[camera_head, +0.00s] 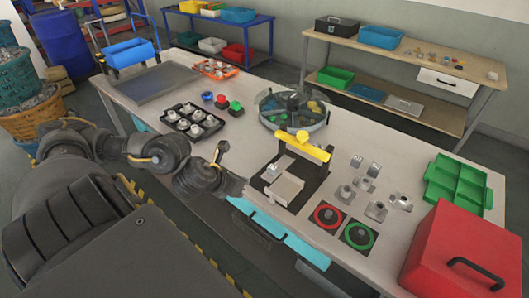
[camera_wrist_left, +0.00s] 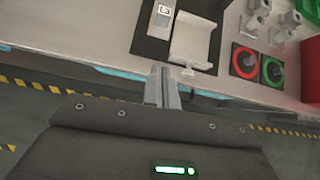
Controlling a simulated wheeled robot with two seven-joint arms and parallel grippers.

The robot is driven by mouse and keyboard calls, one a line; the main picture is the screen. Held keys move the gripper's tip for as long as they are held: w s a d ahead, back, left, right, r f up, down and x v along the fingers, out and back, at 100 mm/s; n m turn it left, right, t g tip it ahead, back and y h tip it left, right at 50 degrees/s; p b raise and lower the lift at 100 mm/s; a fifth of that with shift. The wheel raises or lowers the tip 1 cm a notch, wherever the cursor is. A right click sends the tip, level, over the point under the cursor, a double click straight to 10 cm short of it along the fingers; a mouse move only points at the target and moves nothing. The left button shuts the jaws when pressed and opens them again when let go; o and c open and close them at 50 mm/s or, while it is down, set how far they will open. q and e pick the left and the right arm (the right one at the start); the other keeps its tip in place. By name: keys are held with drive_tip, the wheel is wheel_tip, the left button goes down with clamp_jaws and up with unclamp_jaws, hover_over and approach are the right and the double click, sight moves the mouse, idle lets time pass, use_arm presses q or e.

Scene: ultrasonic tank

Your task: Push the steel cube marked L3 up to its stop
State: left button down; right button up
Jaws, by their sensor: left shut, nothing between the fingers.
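A small steel cube (camera_head: 271,171) stands on the black base (camera_head: 257,183) at the table's front edge, left of a wider pale grey block (camera_head: 285,189). In the left wrist view the cube (camera_wrist_left: 163,9) and block (camera_wrist_left: 196,38) show near the top. No L3 mark is readable. Loose steel cubes (camera_head: 357,161) stand right of the base. A yellow bar (camera_head: 303,147) spans the base's far side; I cannot tell if it is the stop. My left gripper (camera_wrist_left: 160,70) is shut and empty, short of the block, apart from the cube. My right gripper is out of view.
A round clear-walled tank (camera_head: 293,107) stands behind the base, a black tray of parts (camera_head: 191,122) to the left. Red (camera_head: 327,215) and green (camera_head: 358,235) ringed pads, a red box (camera_head: 455,250) and a green tray (camera_head: 458,183) lie to the right.

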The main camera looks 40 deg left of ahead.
use_arm(q)
drive_tip(key=b, duration=0.4)
approach(270, 174)
drive_tip(key=shift+m, duration=0.3)
wheel_tip(270, 174, down, 4)
drive_tip(key=shift+a+f, duration=0.1)
drive_tip(key=shift+f, duration=0.05)
drive_tip(key=shift+w+r+p, duration=0.25)
drive_tip(key=shift+w+p, duration=0.55)
drive_tip(key=shift+w, duration=0.4)
drive_tip(key=shift+w+f, duration=0.2)
drive_tip(key=shift+w, duration=0.6)
